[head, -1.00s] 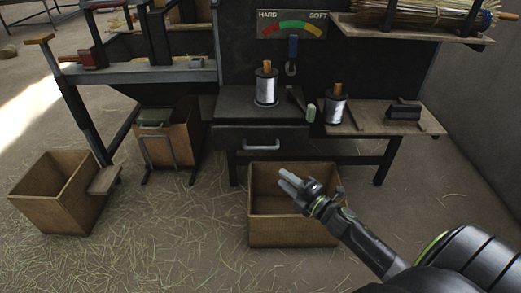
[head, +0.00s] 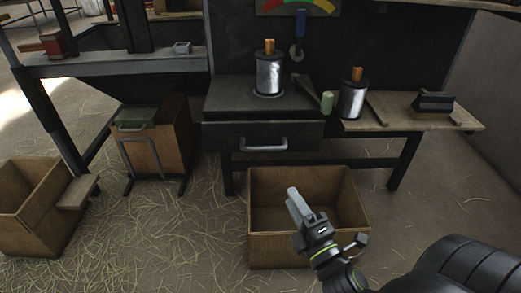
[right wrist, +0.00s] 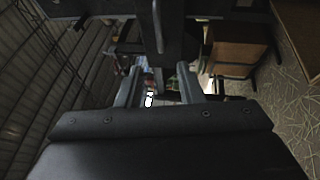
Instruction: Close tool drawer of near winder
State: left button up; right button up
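The near winder's dark tool drawer (head: 225,138) is under the bench top in the head view, with a pale metal bar handle (head: 263,145) on its front. The front looks flush or nearly flush with the bench; I cannot tell whether a small gap is left. My right gripper (head: 294,196) is in front of and below the drawer, over the cardboard box, apart from the handle. In the right wrist view its two fingers (right wrist: 158,68) stand apart with nothing clearly between them. My left gripper is not in view.
An open cardboard box (head: 258,251) stands on the floor below the drawer. Another box (head: 22,222) is at the left, and a wooden bin (head: 165,150) stands left of the drawer. Two wire spools (head: 269,76) (head: 352,98) stand above. Straw-strewn floor is open in front.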

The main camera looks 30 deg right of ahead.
aim_at(264, 150)
jog(key=x, duration=1.7)
jog(key=shift+w+d+r, duration=0.1)
jog(key=shift+d, duration=0.1)
grip_shut()
